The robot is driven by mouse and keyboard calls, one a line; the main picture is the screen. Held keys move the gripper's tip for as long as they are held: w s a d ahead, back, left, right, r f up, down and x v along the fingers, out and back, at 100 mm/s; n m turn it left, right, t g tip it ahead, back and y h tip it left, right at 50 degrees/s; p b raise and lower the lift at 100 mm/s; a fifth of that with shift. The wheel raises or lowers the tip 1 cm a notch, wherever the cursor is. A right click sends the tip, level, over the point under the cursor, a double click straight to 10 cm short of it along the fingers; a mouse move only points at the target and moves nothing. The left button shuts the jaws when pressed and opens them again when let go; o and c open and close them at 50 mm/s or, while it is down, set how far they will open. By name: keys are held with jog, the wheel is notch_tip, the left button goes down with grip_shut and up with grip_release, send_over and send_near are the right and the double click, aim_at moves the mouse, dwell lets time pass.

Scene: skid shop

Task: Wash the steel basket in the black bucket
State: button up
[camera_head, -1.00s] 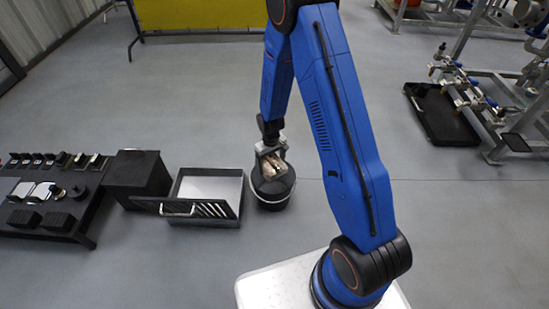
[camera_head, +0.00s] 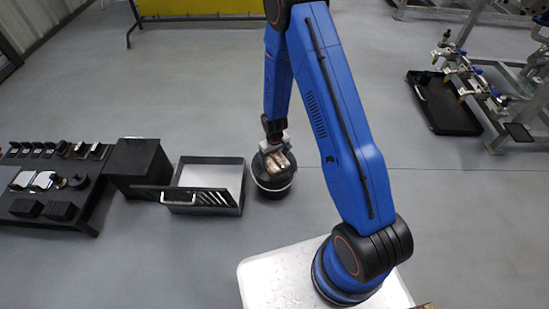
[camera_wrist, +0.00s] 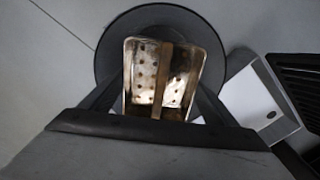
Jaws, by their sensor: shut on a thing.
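The steel basket (camera_wrist: 160,80) is a small perforated metal box with brown stains and a bar across its middle. My gripper (camera_head: 272,147) is shut on it; its fingers reach down either side in the wrist view. The basket also shows in the head view (camera_head: 278,162), at the top of the black bucket. The black bucket (camera_head: 273,186) stands on the floor with a light band round it. In the wrist view its round dark rim (camera_wrist: 108,50) surrounds much of the basket from above. How deep the basket sits and any water are hidden.
A grey tray with a slotted black front (camera_head: 222,170) stands just left of the bucket. A black box (camera_head: 138,166) and a low table of parts (camera_head: 20,190) lie further left. A black tray (camera_head: 440,105) and pipe rack are at right. Floor between is clear.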

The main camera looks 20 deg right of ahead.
aim_at(274, 158)
jog(key=shift+f, duration=6.7)
jog(key=shift+r, duration=9.5)
jog(key=shift+r, duration=0.1)
